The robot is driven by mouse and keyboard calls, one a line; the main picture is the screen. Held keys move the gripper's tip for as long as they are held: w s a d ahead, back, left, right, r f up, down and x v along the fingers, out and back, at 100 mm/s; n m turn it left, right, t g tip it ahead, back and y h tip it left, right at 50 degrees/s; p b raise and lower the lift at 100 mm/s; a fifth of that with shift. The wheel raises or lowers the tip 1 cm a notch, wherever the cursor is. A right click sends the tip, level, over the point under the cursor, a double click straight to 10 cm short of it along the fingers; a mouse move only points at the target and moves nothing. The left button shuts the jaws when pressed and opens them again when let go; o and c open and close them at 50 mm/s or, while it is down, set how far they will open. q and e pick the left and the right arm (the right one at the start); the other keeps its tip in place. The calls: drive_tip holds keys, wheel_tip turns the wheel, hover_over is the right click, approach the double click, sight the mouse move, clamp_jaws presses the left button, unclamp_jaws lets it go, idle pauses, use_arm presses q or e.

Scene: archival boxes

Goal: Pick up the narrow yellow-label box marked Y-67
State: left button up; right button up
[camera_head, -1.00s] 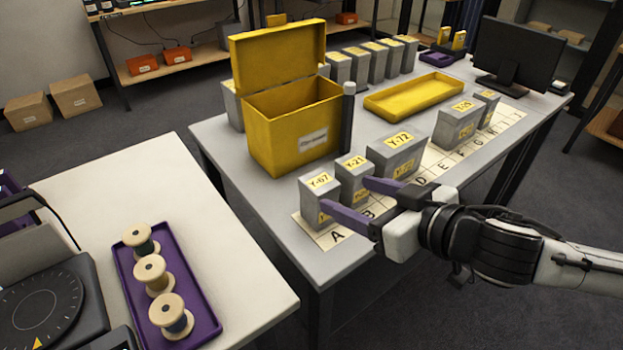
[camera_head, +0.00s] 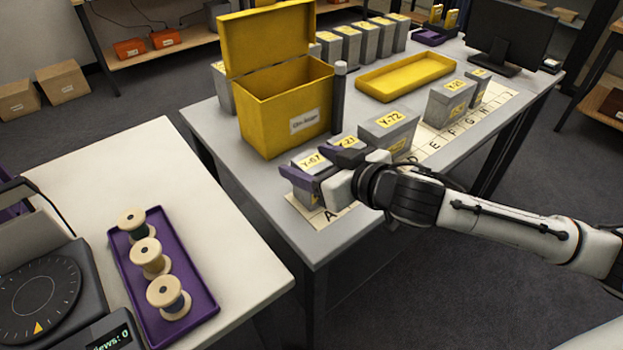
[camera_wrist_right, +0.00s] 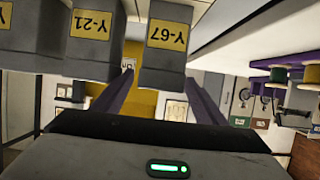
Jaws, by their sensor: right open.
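The narrow grey box Y-67 (camera_head: 311,160), with a yellow label, stands upright at the near-left end of the row on the grey table. My right gripper (camera_head: 314,168) is open, its purple fingers on either side of this box. In the right wrist view, box Y-67 (camera_wrist_right: 164,62) appears upside down between the two fingertips (camera_wrist_right: 160,82), with a gap visible on each side. Box Y-21 (camera_head: 347,142) stands close beside it, partly hidden by a finger; it also shows in the wrist view (camera_wrist_right: 92,52). My left gripper is not in view.
An open yellow box (camera_head: 285,110) stands just behind the row, with a dark upright cylinder (camera_head: 339,100) beside it. Box Y-72 (camera_head: 388,130) and others continue right along a lettered strip (camera_head: 433,143). A yellow tray (camera_head: 405,76) lies behind. A purple spool tray (camera_head: 195,287) is left.

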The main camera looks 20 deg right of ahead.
drive_tip(key=shift+c, duration=0.2)
drive_tip(key=shift+r, duration=0.1)
drive_tip(key=c, duration=1.3)
